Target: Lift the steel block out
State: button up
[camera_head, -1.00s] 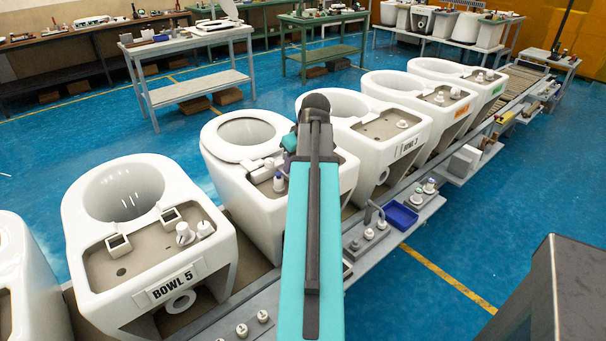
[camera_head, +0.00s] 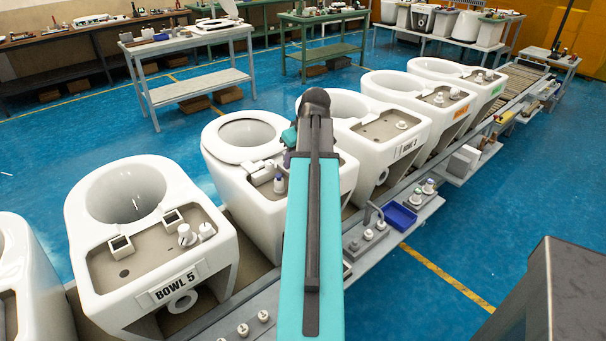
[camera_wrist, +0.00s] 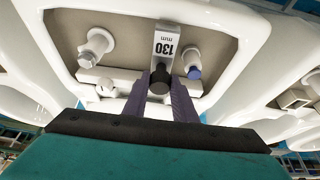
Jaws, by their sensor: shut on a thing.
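The steel block (camera_wrist: 166,42) is a pale grey piece marked "130 mm" with a black knob, seen in the wrist view in front of the bowl's grey-brown recess. My gripper (camera_wrist: 160,84) has its two purple fingers on either side of the black knob, shut on it. Whether the block touches the recess floor is unclear. In the head view, my arm covers the block, and the gripper is mostly hidden behind it. The bowl (camera_head: 222,168) under my gripper has a white seat ring on top.
White fittings flank the block in the wrist view: one on the left (camera_wrist: 97,46) and a blue-tipped one (camera_wrist: 194,62) on the right. BOWL 5 (camera_head: 75,220) stands to the left on the conveyor, with more bowls on the right. A blue tray (camera_head: 400,217) sits on the side shelf.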

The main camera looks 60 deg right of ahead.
jog(key=shift+r+p, duration=0.95)
jog(key=shift+r, duration=0.6)
